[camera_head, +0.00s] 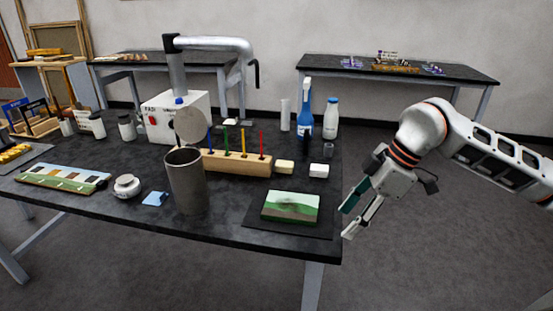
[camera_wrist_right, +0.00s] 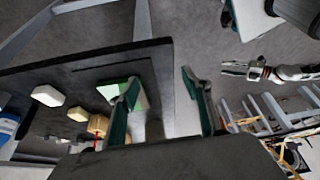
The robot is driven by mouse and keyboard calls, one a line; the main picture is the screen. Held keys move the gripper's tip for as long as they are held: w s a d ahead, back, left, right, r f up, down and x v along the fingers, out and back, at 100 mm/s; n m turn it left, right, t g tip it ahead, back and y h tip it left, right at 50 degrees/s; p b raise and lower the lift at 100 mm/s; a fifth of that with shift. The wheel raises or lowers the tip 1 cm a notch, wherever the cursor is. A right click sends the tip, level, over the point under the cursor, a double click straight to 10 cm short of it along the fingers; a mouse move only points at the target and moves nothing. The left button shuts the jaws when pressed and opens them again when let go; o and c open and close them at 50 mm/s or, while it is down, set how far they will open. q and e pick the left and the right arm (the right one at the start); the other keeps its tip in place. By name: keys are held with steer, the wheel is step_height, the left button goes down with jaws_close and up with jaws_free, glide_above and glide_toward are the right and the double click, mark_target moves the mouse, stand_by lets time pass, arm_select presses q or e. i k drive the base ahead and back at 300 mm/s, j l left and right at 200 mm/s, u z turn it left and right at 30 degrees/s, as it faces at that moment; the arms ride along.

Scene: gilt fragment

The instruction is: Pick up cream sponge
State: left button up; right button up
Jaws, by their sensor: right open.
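In the right wrist view, the block nearer the wood looks like the cream sponge (camera_wrist_right: 78,114). A similar whiter block (camera_head: 318,170) lies just to its right, and also shows in the wrist view (camera_wrist_right: 48,95). My right gripper (camera_head: 353,216) is open and empty, off the table's right edge and clear of both blocks. It also shows in the wrist view (camera_wrist_right: 160,82).
A green painted panel (camera_head: 290,207) on a dark mat lies at the table's front right. A grey metal cylinder (camera_head: 186,182) stands left of it. A blue spray bottle (camera_head: 304,115) and a white bottle (camera_head: 331,120) stand behind the sponge. The wooden peg block (camera_head: 235,163) is close beside it.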

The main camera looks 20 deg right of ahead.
mark_target(281, 167)
steer(key=i, duration=1.15)
